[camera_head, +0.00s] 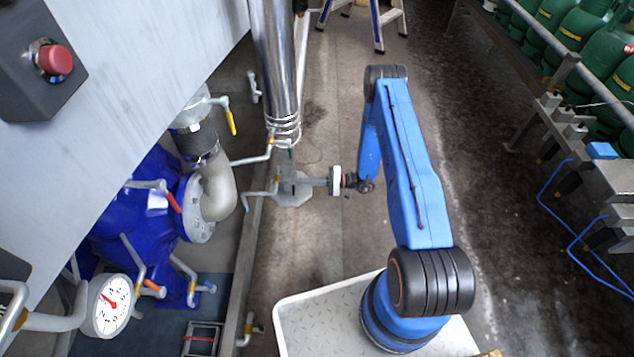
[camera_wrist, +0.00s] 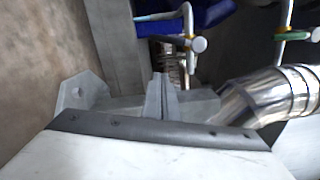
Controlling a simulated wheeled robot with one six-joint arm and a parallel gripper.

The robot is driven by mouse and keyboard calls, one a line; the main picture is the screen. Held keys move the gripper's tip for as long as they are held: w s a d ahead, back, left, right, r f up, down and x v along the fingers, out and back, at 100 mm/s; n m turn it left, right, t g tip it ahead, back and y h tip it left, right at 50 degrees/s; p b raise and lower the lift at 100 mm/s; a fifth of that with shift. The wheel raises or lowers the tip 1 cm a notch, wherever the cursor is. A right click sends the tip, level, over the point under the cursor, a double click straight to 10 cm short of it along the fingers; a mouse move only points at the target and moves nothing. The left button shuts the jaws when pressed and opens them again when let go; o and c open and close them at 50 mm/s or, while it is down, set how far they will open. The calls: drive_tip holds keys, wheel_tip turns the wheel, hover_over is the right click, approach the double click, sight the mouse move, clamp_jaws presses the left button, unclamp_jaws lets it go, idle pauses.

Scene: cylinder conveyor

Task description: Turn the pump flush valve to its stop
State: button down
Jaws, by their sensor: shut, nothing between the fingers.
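The blue pump (camera_head: 135,215) stands at the left in the head view, with several small valves and pipes on it. One lever is red (camera_head: 172,201), another orange (camera_head: 152,286), and a yellow one (camera_head: 231,122) hangs higher up. I cannot tell which is the flush valve. My gripper (camera_head: 284,184) is right of the pump, near the foot of the steel column, clear of these levers. In the wrist view my gripper (camera_wrist: 161,78) has its fingers together and empty. Beyond them show part of the blue pump (camera_wrist: 205,14) and a bent pipe (camera_wrist: 189,22).
A shiny steel column (camera_head: 275,65) rises by the gripper, with thin pipes around it. A metal rail (camera_head: 247,260) runs between the pump and open floor. A dial gauge (camera_head: 112,304) and red button (camera_head: 55,60) are at left. Green canisters (camera_head: 581,40) line the right.

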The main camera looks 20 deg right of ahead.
sight(293, 187)
drive_tip(key=shift+s+a+r, duration=0.25)
drive_tip(key=shift+s+a, duration=0.45)
drive_tip(key=shift+s, duration=0.1)
drive_tip(key=shift+s+a+r, duration=0.25)
drive_tip(key=shift+s+a, duration=0.45)
drive_tip(key=shift+s, duration=0.05)
drive_tip(key=shift+s+a+m, duration=0.1)
drive_tip(key=shift+s+m, duration=0.2)
drive_tip(key=shift+m, duration=0.3)
drive_tip(key=s+a+r+m+t, duration=0.1)
drive_tip(key=s+r+m, duration=0.2)
drive_tip(key=m, duration=1)
drive_tip(key=shift+s+a+r, duration=0.25)
drive_tip(key=shift+s+a, duration=0.1)
drive_tip(key=shift+s, duration=0.75)
drive_tip(key=shift+r, duration=0.1)
